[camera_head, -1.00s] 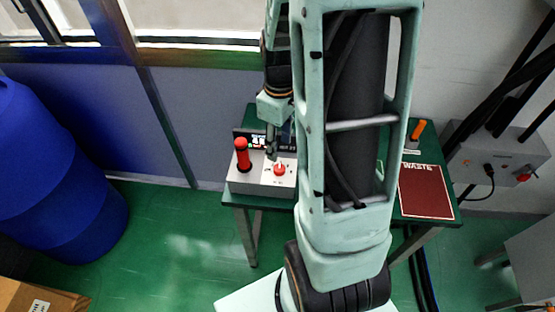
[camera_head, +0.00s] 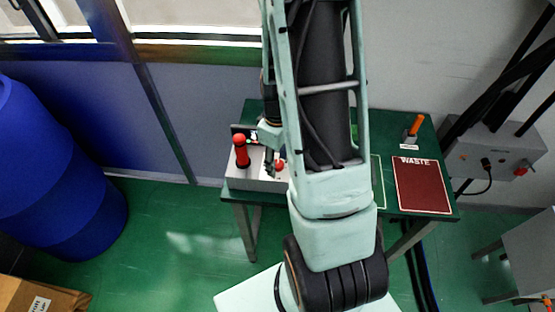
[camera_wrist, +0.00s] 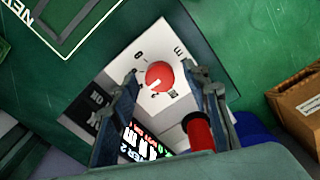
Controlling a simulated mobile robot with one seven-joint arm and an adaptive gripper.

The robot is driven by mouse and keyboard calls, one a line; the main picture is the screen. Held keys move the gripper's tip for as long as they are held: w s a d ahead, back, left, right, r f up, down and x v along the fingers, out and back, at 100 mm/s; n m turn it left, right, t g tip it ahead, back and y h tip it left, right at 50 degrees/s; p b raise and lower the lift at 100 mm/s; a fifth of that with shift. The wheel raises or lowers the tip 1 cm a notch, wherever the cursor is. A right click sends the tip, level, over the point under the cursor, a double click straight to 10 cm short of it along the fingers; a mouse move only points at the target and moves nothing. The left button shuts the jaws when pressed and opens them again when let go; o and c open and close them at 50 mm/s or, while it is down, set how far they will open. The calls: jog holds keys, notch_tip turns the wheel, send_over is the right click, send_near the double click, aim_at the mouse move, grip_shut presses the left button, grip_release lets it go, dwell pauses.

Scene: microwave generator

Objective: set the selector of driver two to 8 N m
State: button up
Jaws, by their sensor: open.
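The selector is a round red knob (camera_wrist: 161,74) on the white top of the driver's box (camera_wrist: 182,32), in the wrist view. A white mark on it lies toward its lower left. Dark characters surround it, too small to read surely. My gripper (camera_wrist: 160,72) is open, its two fingers on either side of the knob; I cannot tell whether they touch it. A lit display (camera_wrist: 138,142) ending in "ER 2" shows between the fingers, its value unreadable. In the head view my gripper (camera_head: 270,160) is beside the partly hidden red knob (camera_head: 280,165) on the grey box (camera_head: 258,184).
A red upright handle (camera_head: 241,150) stands on the box's left side; it also shows in the wrist view (camera_wrist: 199,130). On the green table (camera_head: 410,222) are a dark red WASTE mat (camera_head: 423,187) and an orange-handled item (camera_head: 416,126). A blue barrel (camera_head: 65,185) stands left.

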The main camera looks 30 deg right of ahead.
jog(key=c, duration=1.2)
jog(key=shift+o, duration=0.2)
jog(key=shift+m, duration=0.3)
jog(key=m+b, duration=0.1)
jog(key=m, duration=0.1)
jog(key=shift+m, duration=0.3)
jog(key=m+b, duration=0.1)
jog(key=m, duration=0.3)
jog(key=shift+m, duration=0.3)
jog(key=m, duration=0.4)
jog(key=shift+m, duration=2.1)
